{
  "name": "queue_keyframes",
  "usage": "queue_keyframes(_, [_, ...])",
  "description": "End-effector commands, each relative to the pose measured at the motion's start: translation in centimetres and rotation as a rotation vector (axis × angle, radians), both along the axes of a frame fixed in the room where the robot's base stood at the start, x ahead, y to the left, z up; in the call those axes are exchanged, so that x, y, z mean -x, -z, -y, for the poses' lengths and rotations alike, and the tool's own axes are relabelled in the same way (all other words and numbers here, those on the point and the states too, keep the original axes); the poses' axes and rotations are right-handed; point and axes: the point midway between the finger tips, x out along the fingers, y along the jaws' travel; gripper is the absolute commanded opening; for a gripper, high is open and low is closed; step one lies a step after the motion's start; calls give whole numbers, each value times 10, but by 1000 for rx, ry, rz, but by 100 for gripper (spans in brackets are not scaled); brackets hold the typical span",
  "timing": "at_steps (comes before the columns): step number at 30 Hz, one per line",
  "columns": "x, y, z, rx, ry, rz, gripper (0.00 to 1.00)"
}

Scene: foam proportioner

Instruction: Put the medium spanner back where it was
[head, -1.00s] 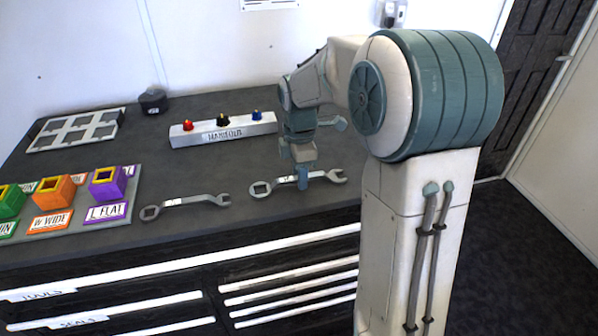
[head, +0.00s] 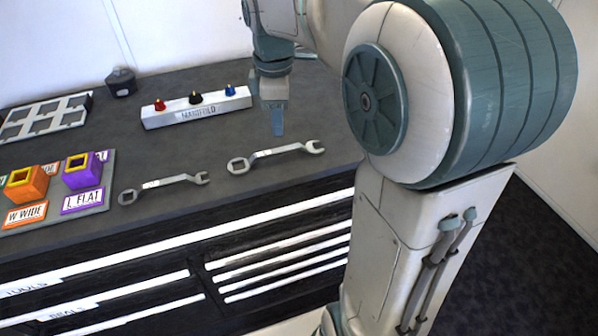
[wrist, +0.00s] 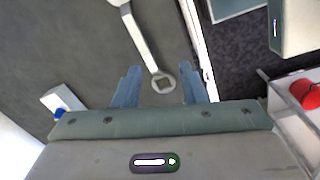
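Two silver spanners lie flat on the dark worktop in the head view. The larger right-hand spanner (head: 277,154) has its ring end left and its open jaw right. The shorter left-hand spanner (head: 165,183) lies beside it, apart. I cannot tell for certain which is the medium one. My gripper (head: 277,132) hangs just behind the right-hand spanner in the head view. In the wrist view my gripper (wrist: 160,69) is open and empty, its fingers apart, with the ring end of a spanner (wrist: 146,45) showing between them, below the fingers.
The manifold block (head: 197,108) with coloured knobs stands behind the spanners. A labelled board (head: 97,202) with coloured blocks is at left, a grey grid tray (head: 45,118) behind it. A black pot (head: 121,82) stands at the back. Drawers (head: 280,262) run below the worktop's front edge.

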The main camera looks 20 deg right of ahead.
Motion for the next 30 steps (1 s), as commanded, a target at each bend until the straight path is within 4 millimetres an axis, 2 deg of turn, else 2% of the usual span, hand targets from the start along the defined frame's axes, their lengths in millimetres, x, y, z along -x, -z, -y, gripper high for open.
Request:
queue_keyframes(1, [18,2,-1,1,105,23,38])
queue_keyframes(9, [102,32,1,-72,737,135,38])
queue_keyframes(15, [147,59,2,-159,1095,180,38])
queue_keyframes(21, [165,72,1,-202,1247,189,38])
queue_keyframes(30, [165,72,1,-205,1259,189,38])
